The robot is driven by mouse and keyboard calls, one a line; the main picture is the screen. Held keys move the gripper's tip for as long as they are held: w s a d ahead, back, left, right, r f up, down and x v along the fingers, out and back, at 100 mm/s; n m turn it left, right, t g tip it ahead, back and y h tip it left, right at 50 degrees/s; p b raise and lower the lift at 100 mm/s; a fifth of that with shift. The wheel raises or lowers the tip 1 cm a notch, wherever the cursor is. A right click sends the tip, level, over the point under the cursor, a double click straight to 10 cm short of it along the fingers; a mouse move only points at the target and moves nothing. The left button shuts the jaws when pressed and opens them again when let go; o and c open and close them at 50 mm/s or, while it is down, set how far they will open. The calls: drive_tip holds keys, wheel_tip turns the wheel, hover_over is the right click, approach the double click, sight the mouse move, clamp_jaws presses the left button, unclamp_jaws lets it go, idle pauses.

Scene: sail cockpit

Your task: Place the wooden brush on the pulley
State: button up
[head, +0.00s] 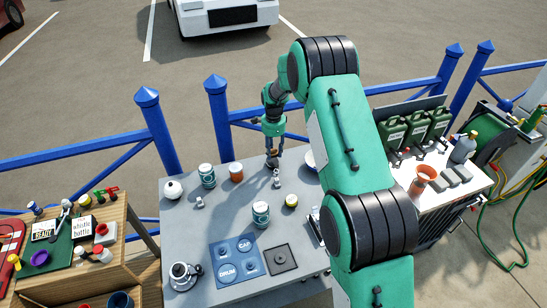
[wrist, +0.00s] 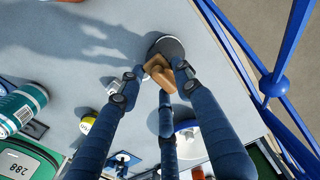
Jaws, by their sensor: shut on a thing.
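My gripper (head: 273,155) is at the far part of the grey table, low over its top. In the wrist view its fingers (wrist: 158,75) are closed around a brown wooden piece, which I take to be the wooden brush (wrist: 157,70). A dark round shape (wrist: 170,46) shows right beside the wood; I cannot tell if it is part of the brush. The fingers hide part of the brush. A small silver metal piece (head: 277,178), possibly the pulley, stands just in front of my gripper in the head view. Another small metal piece (head: 200,203) stands farther left.
The grey table (head: 180,235) also holds teal-and-white cans (head: 261,213), an orange jar (head: 236,172), a yellow tin (head: 291,200), a kettle (head: 184,275), a blue mat (head: 236,262) and a dark square plate (head: 280,259). A blue railing (head: 218,118) runs behind.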

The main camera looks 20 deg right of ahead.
sight(274, 153)
drive_tip(key=shift+f, duration=1.65)
drive_tip(key=shift+f, duration=0.15)
drive_tip(key=o, duration=1.1)
drive_tip(key=shift+o, duration=0.2)
wheel_tip(274, 153, up, 12)
drive_tip(key=shift+r+p, duration=0.1)
drive_tip(key=shift+p, duration=0.3)
drive_tip(key=shift+r, duration=0.1)
